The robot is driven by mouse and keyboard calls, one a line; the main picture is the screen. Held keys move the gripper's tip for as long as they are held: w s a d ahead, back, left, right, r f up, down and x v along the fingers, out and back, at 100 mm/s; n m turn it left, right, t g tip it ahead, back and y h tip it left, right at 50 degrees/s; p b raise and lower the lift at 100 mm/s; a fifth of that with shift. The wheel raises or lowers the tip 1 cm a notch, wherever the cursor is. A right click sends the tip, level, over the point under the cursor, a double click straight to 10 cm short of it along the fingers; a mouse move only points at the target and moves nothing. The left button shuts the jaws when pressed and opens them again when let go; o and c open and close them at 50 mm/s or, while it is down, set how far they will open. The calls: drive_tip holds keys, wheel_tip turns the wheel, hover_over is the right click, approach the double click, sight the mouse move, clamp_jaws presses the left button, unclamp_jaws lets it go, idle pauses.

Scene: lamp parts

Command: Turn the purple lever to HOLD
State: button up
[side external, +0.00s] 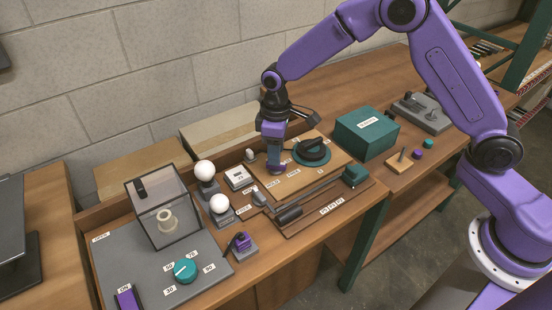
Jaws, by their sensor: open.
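My gripper (275,163) points down over the wooden board at the back middle of the bench, open. A small purple part (276,171) shows at its fingertips, close to or between them; it may be the purple lever, and I cannot tell whether the fingers touch it. Small white labels sit around it, including one that seems to read HOLD (271,184). The gripper hides most of this part, so its direction is not clear. Another purple piece on a grey base (240,242) stands at the bench's front edge.
A dark green dial (312,151) sits close to the right of my gripper. A green box (367,133) stands farther right. White balls on stands (204,171), a clear box (160,212) and a teal knob (185,270) are to the left. A rail with a dark handle (289,214) lies in front.

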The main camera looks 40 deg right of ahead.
drive_tip(key=shift+f, duration=1.7)
clamp_jaws()
